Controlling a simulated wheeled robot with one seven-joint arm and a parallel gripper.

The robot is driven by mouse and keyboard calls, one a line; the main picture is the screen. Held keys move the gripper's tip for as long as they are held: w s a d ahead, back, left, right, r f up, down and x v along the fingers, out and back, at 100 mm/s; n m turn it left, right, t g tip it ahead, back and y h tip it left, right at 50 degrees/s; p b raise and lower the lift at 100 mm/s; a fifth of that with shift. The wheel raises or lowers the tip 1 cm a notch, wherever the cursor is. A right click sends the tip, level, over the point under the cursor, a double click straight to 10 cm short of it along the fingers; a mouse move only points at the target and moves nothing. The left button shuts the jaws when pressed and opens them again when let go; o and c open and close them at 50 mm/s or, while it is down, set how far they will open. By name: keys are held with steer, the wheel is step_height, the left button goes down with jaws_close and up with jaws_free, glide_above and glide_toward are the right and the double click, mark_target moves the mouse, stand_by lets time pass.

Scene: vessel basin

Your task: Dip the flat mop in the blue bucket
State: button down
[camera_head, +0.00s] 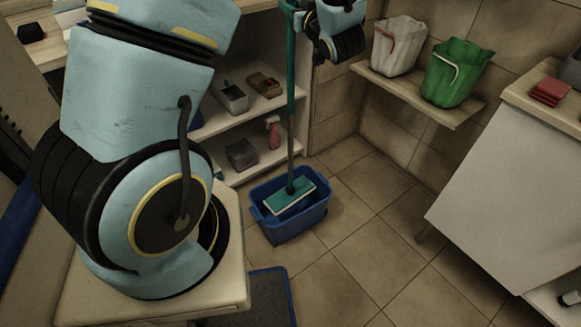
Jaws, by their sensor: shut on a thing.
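The flat mop has a long teal and grey handle (291,90) and a flat teal head with a pale edge (290,195). The handle stands nearly upright. The head shows within the rim of the blue bucket (290,233), which stands on the tiled floor. I cannot tell whether the head touches the bucket's bottom or any water. My gripper (298,20) is at the top of the picture, shut on the mop handle. Its fingertips are partly cut off and small in the view.
White shelves (258,170) with boxes and a pink spray bottle (273,132) stand behind the bucket. A white cabinet (510,180) is at right. A blue-edged mat (268,298) lies in front. Floor right of the bucket is clear.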

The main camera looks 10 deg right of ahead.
mark_target(292, 73)
steer(key=shift+f+b, duration=6.55)
steer(key=shift+f, duration=2.25)
